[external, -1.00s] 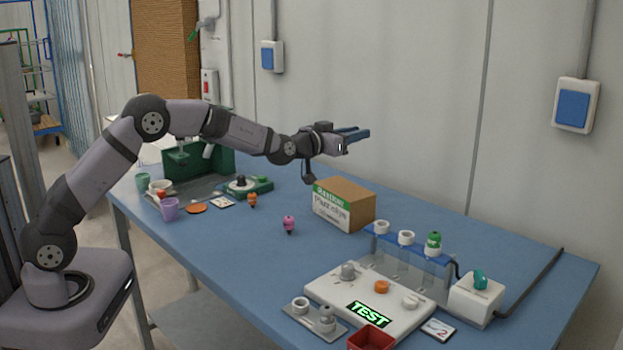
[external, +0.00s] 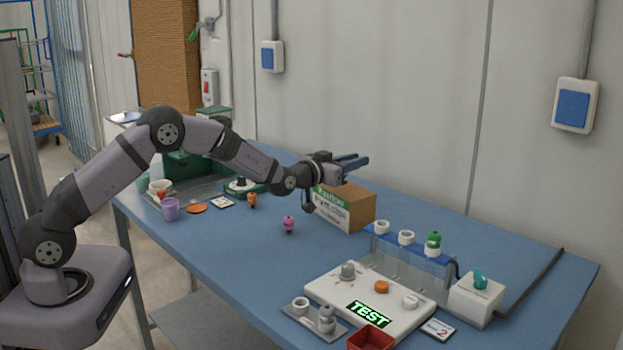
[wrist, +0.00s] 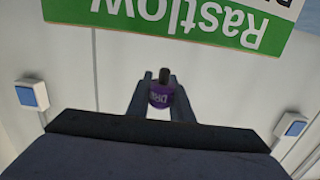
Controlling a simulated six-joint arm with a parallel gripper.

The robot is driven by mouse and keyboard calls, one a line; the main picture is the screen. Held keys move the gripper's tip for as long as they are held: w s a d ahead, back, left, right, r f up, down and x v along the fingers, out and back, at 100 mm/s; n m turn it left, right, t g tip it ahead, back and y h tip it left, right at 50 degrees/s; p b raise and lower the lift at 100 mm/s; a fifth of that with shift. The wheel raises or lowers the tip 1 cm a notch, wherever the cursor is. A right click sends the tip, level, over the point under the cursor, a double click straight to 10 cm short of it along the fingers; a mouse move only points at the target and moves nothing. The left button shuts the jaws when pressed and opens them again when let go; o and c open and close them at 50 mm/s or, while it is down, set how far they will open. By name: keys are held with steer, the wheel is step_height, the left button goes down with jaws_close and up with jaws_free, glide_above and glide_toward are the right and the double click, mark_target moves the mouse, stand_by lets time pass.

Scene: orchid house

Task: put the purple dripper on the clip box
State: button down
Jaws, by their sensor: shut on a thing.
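The purple dripper (wrist: 160,96), with a dark tip and pale lettering, sits between the two fingers of my gripper (wrist: 162,84) in the wrist view. My gripper is shut on it. In the external view my gripper (external: 355,162) is level, over the back part of the clip box; the dripper cannot be made out there. The clip box (external: 363,210) is a brown carton with a green and white label, standing on the blue table. Its label fills the top of the wrist view (wrist: 190,32). A gap shows between my fingers and the box.
A pink dripper (external: 289,224) stands left of the box, and an orange one (external: 252,200) farther left. A tube rack (external: 408,255) and a white scale (external: 392,312) are at the right front. A purple cup (external: 169,209) is at the left. The wall is behind the table.

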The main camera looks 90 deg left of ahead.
steer(key=shift+f, duration=1.35)
steer(key=shift+f, duration=0.1)
steer(key=c, duration=1.6)
jaws_free()
steer(key=shift+r, duration=0.2)
steer(key=shift+b+v, duration=0.95)
steer(key=shift+v, duration=5.05)
